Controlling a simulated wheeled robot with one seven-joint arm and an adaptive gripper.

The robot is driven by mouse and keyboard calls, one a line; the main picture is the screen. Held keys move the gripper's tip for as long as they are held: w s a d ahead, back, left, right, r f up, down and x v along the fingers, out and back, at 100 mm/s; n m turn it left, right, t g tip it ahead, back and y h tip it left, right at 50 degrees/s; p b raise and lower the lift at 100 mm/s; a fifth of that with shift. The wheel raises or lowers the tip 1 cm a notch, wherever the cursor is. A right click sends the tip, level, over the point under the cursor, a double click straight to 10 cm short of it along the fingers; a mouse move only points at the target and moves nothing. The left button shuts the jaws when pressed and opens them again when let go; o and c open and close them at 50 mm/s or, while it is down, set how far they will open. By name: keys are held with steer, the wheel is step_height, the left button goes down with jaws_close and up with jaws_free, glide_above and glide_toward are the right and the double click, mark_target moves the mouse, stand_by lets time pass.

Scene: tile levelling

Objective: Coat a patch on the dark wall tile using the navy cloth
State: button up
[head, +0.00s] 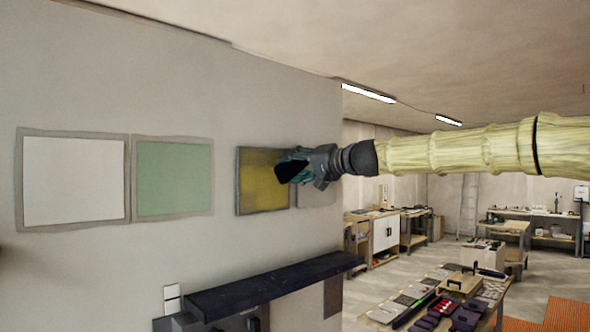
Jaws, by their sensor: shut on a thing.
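My gripper (297,171) is at the wall, in front of the right part of an olive-yellow tile (258,190) with a dark grey edge. The gripper is shut on a small, very dark piece, which looks like the navy cloth (291,169). I cannot tell whether the cloth touches the tile. No plainly dark tile shows; the olive-yellow one is the darkest in view. A grey tile (316,196) to its right is partly hidden behind my gripper.
A white tile (73,180) and a pale green tile (174,178) are on the wall to the left. A dark shelf (270,284) juts out below the tiles. A table with tools (440,300) stands at the lower right. Workbenches line the back of the room.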

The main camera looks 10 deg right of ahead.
mark_target(241, 168)
steer(key=shift+s+a+f+b, duration=0.2)
steer(key=shift+s+a+b, duration=0.25)
steer(key=shift+a, duration=0.2)
steer(key=shift+s+a+r+b, duration=0.1)
steer(key=shift+s+a+b, duration=0.65)
steer(key=shift+s+a, duration=0.75)
steer(key=shift+s+a+b, duration=0.75)
steer(key=shift+s+a, duration=0.3)
steer(key=shift+a, duration=0.9)
steer(key=shift+s+a+r+b, duration=0.1)
steer(key=shift+s+a+b, duration=0.65)
steer(key=shift+s+a, duration=0.75)
steer(key=shift+w+a, duration=0.2)
steer(key=shift+s+a+f+b+v, duration=0.15)
steer(key=shift+b+v, duration=0.2)
steer(key=shift+v, duration=1.1)
steer(key=shift+s+a+f+b+v, duration=0.1)
steer(key=shift+b+v, duration=0.2)
steer(key=shift+v, duration=1.15)
steer(key=v, duration=0.3)
steer(key=shift+s+a+f, duration=0.15)
steer(key=shift+f, duration=0.05)
